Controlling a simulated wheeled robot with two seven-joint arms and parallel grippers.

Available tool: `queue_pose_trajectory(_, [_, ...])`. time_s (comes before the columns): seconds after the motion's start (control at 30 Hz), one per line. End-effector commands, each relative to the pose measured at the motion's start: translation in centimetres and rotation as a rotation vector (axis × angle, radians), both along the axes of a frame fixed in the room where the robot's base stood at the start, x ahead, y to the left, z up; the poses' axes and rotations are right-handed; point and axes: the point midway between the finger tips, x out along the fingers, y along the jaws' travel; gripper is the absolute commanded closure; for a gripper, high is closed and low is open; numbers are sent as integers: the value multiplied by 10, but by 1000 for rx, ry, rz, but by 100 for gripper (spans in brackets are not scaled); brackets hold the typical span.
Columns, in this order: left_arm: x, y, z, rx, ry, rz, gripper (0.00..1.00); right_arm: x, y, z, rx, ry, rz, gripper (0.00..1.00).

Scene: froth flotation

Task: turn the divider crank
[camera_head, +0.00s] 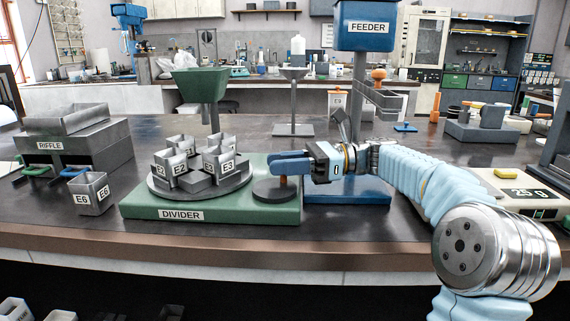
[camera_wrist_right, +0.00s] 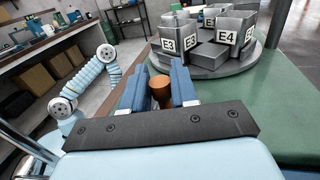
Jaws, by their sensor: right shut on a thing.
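The divider's green base (camera_head: 150,209) stands on the bench, with a grey round turntable (camera_head: 158,190) carrying metal cups marked E2 and E3. The crank is a dark disc (camera_head: 272,192) at the base's right end, with an upright orange-brown knob (camera_head: 283,180). My right gripper (camera_head: 288,165) reaches in from the right and is shut on the knob. In the right wrist view the knob (camera_wrist_right: 160,88) is between the blue fingers, with its lower part hidden. My left gripper is not in view.
The green hopper (camera_head: 200,84) rises behind the turntable. The blue feeder (camera_head: 366,27) stands behind my right arm. A cup marked E6 (camera_head: 90,194) and the riffle (camera_head: 75,140) are at the left. A balance (camera_head: 522,193) is at the right.

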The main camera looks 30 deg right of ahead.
Motion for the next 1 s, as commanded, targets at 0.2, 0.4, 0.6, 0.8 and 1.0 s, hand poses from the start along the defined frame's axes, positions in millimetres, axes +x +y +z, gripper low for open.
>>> queue_pose_trajectory(0.2, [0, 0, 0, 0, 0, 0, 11, 1, 0, 0, 1, -1, 24, 100])
queue_pose_trajectory(0.4, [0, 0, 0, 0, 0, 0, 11, 1, 0, 1, 0, -2, 25, 100])
queue_pose_trajectory(0.6, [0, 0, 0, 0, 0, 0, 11, 1, 0, 1, 0, -2, 24, 64])
queue_pose_trajectory(0.8, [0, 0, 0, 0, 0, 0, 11, 1, 0, 1, 1, -1, 25, 54])
queue_pose_trajectory(1.0, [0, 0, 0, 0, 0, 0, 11, 0, 0, 1, 1, -1, 14, 54])
